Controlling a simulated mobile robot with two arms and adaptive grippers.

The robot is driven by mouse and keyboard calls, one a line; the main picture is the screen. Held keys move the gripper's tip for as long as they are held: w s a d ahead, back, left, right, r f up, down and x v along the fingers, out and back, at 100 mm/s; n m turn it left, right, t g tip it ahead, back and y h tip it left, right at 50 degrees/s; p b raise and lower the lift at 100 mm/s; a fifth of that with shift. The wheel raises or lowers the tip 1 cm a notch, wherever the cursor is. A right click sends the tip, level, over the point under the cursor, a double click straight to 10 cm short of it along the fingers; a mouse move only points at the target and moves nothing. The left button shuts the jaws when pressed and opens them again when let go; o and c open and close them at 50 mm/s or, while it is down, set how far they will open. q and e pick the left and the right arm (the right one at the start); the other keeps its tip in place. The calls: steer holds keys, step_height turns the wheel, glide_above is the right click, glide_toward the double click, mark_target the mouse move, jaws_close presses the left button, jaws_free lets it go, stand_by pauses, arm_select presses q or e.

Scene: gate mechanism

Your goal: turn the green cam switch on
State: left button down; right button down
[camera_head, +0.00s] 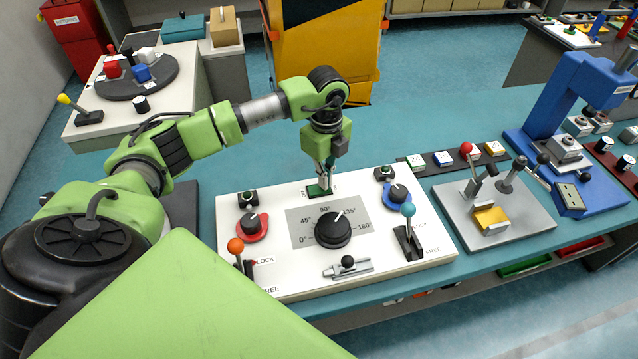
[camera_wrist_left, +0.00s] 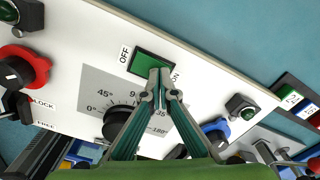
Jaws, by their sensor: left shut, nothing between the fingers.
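The white control panel (camera_head: 270,275) lies on the teal bench. A green rocker switch (camera_wrist_left: 151,64) sits at its far edge, with OFF on its left and a partly covered label on its right in the left wrist view; it also shows in the head view (camera_head: 315,192). My left gripper (camera_head: 323,187) points down at the switch from above, its fingers together and empty. In the left wrist view its fingertips (camera_wrist_left: 159,76) overlap the switch's near right part; I cannot tell if they touch it. My right gripper is in neither view.
On the panel are a black dial (camera_head: 333,232), a red-based knob (camera_head: 251,226), a blue-based knob (camera_head: 398,194), an orange-tipped lever (camera_head: 236,246) and a blue-tipped lever (camera_head: 408,211). A grey plate with levers (camera_head: 520,222) and a blue press (camera_head: 568,100) stand to the right.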

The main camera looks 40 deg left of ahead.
arm_select(q)
steer(key=shift+f, duration=0.25)
steer(key=shift+r+p, duration=2.4)
steer(key=shift+r, duration=1.2)
steer(key=shift+s+f, duration=0.1)
steer(key=shift+f, duration=0.05)
